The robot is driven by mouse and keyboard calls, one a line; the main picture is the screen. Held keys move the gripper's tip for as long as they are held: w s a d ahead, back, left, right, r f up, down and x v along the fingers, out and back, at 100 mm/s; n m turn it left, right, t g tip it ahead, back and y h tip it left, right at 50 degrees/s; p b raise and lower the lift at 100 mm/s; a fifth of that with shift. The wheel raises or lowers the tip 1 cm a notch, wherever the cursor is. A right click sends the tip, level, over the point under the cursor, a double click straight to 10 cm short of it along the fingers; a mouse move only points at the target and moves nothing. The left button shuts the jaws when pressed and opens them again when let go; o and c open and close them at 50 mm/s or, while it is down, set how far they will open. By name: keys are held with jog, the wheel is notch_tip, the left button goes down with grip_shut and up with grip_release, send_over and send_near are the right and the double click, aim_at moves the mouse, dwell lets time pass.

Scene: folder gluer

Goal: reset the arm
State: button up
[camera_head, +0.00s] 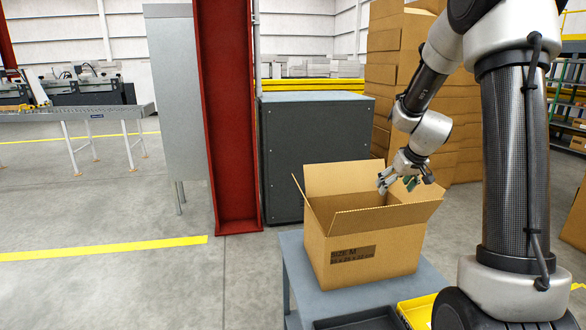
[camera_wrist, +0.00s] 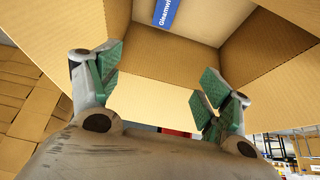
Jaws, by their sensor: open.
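My gripper (camera_head: 400,181) is at the end of my arm, above the open cardboard box (camera_head: 360,249) in the head view. In the wrist view my gripper (camera_wrist: 155,90) has its two green-padded fingers spread apart with nothing between them. The box walls (camera_wrist: 180,55) show beyond the fingers there. A blue label with white lettering (camera_wrist: 166,13) shows inside the box at the top of the wrist view. The box stands upright with its flaps open on a grey table (camera_head: 291,259).
A black tray (camera_head: 360,320) and a yellow tray (camera_head: 418,312) sit at the table's front. A dark grey cabinet (camera_head: 312,150) and red column (camera_head: 226,120) stand behind. Stacked cartons (camera_head: 385,55) rise at the back right.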

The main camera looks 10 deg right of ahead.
jog(key=s+a+r, duration=0.3)
jog(key=s+r, duration=0.1)
jog(key=s, duration=0.4)
jog(key=s+a+r, duration=0.3)
jog(key=s+r, duration=0.1)
jog(key=s, duration=0.4)
jog(key=s+a+r+g, duration=0.1)
jog(key=s+a+r, duration=0.3)
jog(key=s, duration=0.4)
jog(key=shift+s+r, duration=0.4)
jog(key=shift+r, duration=0.15)
jog(key=shift+g, duration=0.4)
jog(key=s, duration=0.9)
jog(key=shift+f, duration=0.35)
jog(key=shift+c, duration=0.3)
